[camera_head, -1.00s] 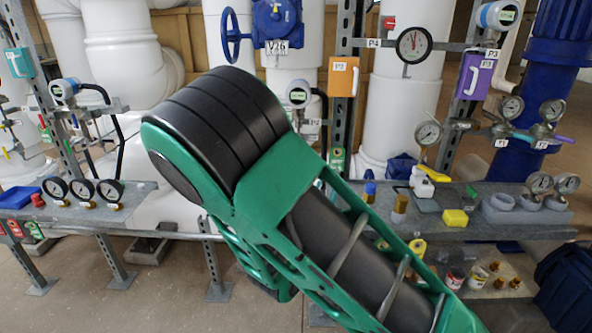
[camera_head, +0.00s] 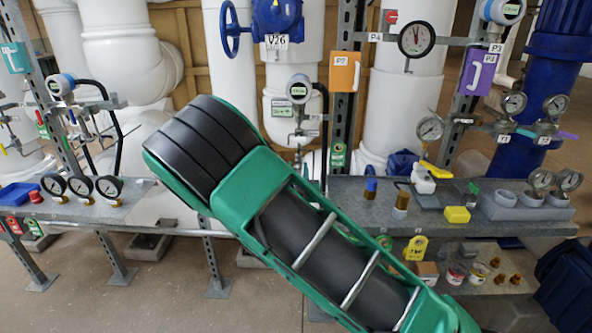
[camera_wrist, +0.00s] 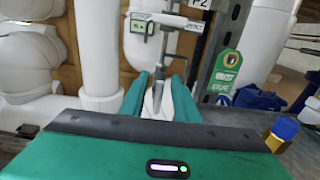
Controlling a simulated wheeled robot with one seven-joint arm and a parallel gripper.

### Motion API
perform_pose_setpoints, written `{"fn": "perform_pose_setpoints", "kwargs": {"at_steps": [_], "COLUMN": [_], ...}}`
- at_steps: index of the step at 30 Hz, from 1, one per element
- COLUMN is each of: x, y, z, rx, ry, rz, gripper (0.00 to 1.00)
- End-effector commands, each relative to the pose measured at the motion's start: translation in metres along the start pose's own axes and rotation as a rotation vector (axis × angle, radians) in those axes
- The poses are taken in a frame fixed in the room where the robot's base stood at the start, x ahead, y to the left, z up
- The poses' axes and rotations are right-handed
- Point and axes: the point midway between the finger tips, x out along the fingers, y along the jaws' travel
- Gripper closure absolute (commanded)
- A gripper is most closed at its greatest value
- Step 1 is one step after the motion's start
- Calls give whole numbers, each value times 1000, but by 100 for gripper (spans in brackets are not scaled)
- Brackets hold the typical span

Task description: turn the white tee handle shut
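My gripper (camera_wrist: 160,86) shows in the wrist view as two teal fingers, spread apart around the lower part of a thin grey metal stem (camera_wrist: 159,82). A pale white shape (camera_wrist: 165,102) shows between the fingers; I cannot tell whether it is the white tee handle or whether the fingers touch it. The stem hangs from a grey fitting (camera_wrist: 170,20) beside a small digital display (camera_wrist: 140,27). In the head view this transmitter (camera_head: 299,88) and its pipework stand behind my arm, and my gripper is hidden.
An orange box (camera_head: 344,72) on a metal post stands just right of the transmitter. Three dial gauges (camera_head: 81,186) stand on the left shelf. A blue handwheel valve (camera_head: 277,15) is above.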

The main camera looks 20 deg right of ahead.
Motion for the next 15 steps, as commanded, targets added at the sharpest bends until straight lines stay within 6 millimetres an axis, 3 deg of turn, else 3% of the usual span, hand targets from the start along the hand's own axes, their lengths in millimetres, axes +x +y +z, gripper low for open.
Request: {"fn": "perform_pose_setpoints", "kwargs": {"at_steps": [13,15], "x": [10,10], "y": [0,0], "z": [0,0], "rx": [0,0], "ry": [-1,0], "rz": [0,0], "gripper": [72,88]}}
